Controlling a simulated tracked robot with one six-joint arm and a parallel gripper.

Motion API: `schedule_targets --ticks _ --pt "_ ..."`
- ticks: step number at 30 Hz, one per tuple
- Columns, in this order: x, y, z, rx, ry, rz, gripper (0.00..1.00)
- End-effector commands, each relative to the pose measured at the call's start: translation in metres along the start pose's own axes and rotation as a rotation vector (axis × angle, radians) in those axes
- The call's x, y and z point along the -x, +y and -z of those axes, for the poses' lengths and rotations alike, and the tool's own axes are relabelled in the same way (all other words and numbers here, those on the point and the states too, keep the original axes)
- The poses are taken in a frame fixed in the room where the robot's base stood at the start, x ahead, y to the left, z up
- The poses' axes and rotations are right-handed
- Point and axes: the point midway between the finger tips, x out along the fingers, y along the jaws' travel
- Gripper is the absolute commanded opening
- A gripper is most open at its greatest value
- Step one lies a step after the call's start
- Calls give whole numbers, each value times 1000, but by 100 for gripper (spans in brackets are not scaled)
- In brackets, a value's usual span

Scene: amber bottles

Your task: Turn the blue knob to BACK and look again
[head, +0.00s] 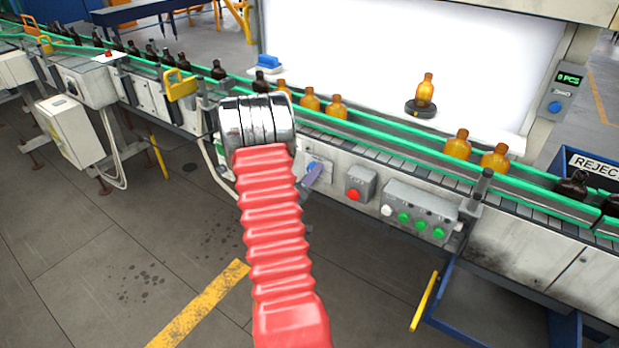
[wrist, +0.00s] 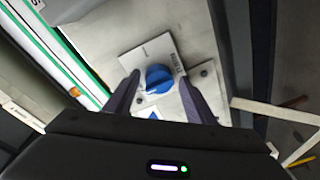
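The blue knob (wrist: 158,77) sits on a pale square plate (wrist: 148,52) with dark marks and small lettering too small to read surely. A white pointer mark shows at its lower left side. My gripper (wrist: 158,83) is open, with one dark finger on each side of the knob and a gap on both sides. I cannot tell how far the fingertips are from the plate. In the head view the knob (head: 312,167) shows small beside my gripper's dark finger. An amber bottle (head: 425,91) stands on a round dark stand (head: 420,109) before the bright panel.
The conveyor (head: 372,143) with green rails carries several amber and dark bottles. A grey box with a red button (head: 353,194) and a panel with several green buttons (head: 421,227) are right of the knob. A REJECT bin (head: 595,163) stands at the far right. The near floor is largely clear.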

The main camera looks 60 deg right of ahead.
Motion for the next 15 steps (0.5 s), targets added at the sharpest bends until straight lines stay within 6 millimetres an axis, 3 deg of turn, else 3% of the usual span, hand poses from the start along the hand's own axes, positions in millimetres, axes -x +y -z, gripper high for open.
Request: schedule_targets --ticks 15 --pt "5 -1 0 1 1 2 14"
